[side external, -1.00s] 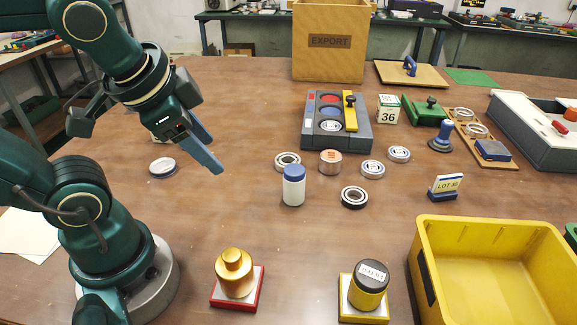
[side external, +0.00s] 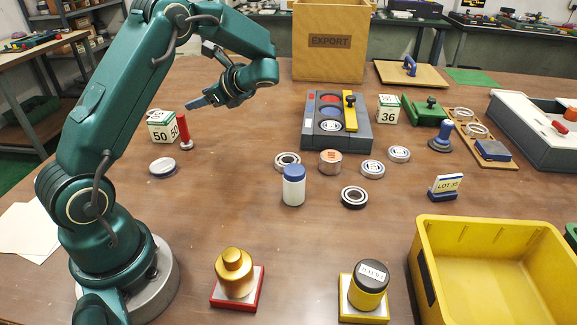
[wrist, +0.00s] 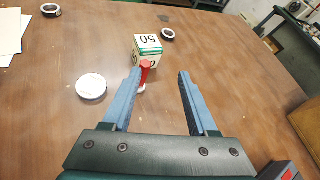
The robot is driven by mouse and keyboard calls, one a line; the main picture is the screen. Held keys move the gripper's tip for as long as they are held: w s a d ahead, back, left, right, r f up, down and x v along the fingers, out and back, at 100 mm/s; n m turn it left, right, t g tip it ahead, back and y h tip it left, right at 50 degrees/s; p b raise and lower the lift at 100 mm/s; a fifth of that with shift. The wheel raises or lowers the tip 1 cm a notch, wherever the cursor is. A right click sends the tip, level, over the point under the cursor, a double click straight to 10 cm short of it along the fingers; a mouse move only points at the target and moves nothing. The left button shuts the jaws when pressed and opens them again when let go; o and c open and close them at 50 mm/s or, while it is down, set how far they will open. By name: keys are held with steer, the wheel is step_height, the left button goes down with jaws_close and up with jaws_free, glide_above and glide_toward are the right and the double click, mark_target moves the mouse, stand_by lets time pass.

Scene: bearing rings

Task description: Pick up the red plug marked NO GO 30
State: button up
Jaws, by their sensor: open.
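The red plug (side external: 184,130) stands upright on a pale foot at the back left of the table, beside a white and green block marked 50 (side external: 161,126). In the wrist view the plug (wrist: 145,73) shows just inside the left finger's tip, in front of the block (wrist: 147,48). No marking on the plug is readable. My gripper (side external: 198,103) is open and empty, with blue fingers pointing left, above and to the right of the plug. In the wrist view the gripper (wrist: 159,75) has the plug nearer its left finger. Whether they touch cannot be told.
A round white-topped disc (side external: 163,167) lies in front of the plug. Bearing rings (side external: 354,197), a blue-capped bottle (side external: 293,186) and a grey gauge tray (side external: 336,122) lie to the right. A yellow bin (side external: 430,270) stands front right. The table left of centre is mostly clear.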

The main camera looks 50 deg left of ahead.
mark_target(186, 127)
steer(key=shift+m+g, duration=0.5)
steer(key=shift+g, duration=0.4)
steer(key=a+f, duration=0.1)
steer(key=f, duration=0.1)
steer(key=s+f, duration=0.1)
steer(key=f, duration=0.2)
steer(key=a+f, duration=0.1)
steer(key=f, duration=0.1)
steer(key=shift+s+a+f, duration=0.15)
steer(key=shift+s+a, duration=0.2)
steer(key=shift+s, duration=0.05)
steer(key=shift+s+a+f, duration=0.15)
steer(key=shift+s+f, duration=0.05)
steer(key=shift+f, duration=0.1)
steer(key=shift+x, duration=2.45)
steer(key=shift+r, duration=0.1)
steer(key=shift+c, duration=0.3)
jaws_close()
